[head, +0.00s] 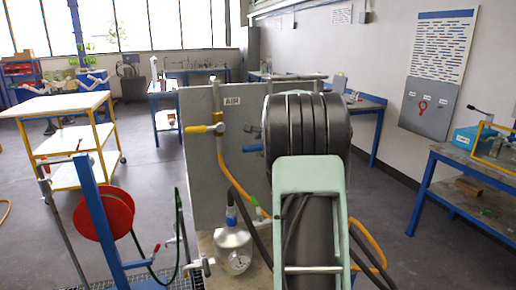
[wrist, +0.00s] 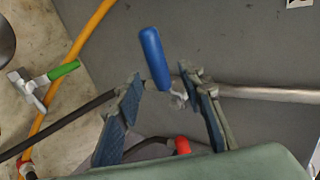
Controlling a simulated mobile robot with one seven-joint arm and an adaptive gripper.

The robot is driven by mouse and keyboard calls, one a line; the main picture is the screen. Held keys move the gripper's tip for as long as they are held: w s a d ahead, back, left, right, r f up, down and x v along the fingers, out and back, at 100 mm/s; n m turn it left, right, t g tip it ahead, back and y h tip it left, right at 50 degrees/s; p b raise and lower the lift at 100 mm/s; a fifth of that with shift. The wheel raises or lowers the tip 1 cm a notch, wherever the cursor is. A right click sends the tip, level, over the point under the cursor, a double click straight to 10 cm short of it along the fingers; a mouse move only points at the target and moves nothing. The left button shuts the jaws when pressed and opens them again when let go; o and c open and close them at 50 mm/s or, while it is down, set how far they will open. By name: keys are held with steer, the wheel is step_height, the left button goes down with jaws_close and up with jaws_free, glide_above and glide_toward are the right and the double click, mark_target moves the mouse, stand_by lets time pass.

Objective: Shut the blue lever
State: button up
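The blue lever (wrist: 154,58) shows in the wrist view, slanting up and left from a small metal valve fitting (wrist: 178,98) on a pipe. My gripper (wrist: 162,77) is open, one finger on each side of the lever's lower end. Whether a finger touches the lever cannot be told. In the head view the blue lever (head: 252,148) sticks out to the left in front of the grey panel (head: 205,170), beside my arm. My gripper is hidden behind my arm there.
In the wrist view a green lever (wrist: 63,70) and yellow hose (wrist: 72,55) lie left, and a red handle (wrist: 183,145) low between the fingers. In the head view a yellow lever (head: 196,129) and steel vessel (head: 233,250) stand left of my arm.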

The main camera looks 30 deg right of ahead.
steer(key=v, duration=0.7)
stand_by(0.4)
